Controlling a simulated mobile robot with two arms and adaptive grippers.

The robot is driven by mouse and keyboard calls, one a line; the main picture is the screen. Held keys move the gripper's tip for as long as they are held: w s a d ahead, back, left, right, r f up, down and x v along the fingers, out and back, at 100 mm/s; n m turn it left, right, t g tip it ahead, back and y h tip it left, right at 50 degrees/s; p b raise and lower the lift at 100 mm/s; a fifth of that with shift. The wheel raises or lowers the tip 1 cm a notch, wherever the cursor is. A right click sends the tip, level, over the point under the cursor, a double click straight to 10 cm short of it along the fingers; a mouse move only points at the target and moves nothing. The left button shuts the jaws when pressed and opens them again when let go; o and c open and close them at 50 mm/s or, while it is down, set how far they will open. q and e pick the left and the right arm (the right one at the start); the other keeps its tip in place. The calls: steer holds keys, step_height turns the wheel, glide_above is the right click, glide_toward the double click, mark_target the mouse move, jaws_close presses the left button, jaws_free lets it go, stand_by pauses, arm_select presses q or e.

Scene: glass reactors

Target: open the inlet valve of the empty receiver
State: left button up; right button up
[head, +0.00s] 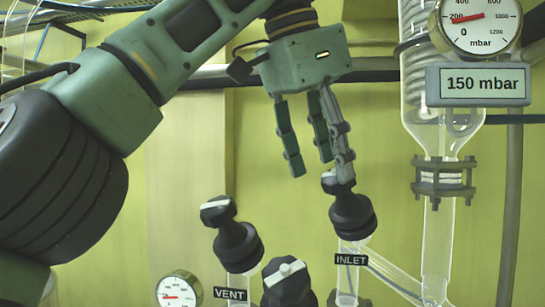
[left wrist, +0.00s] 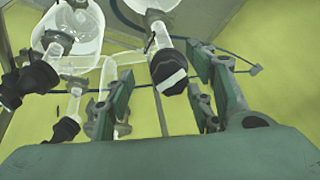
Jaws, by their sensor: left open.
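The valve labelled INLET (head: 352,214) has a black ribbed knob with a pale bar on top and stands on a clear glass stem. My left gripper (head: 319,170) is open, fingers pointing down, just above and left of this knob. One finger overlaps the knob's top in the head view; whether they touch I cannot tell. In the left wrist view, a black knob with a white bar (left wrist: 169,74) shows between the open fingers; its label is not visible there. The receivers' contents are not clear in either view. My right gripper is not in view.
The VENT valve (head: 236,243) stands left of the inlet, and another black knob (head: 287,283) is low between them. A glass column (head: 433,125) stands at right, with a round gauge (head: 480,24) and a 150 mbar display (head: 478,85). A small gauge (head: 179,290) is at lower left.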

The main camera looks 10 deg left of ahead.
arm_select(q)
steer(key=s+a, duration=0.5)
steer(key=s, duration=0.3)
steer(key=shift+a, duration=0.35)
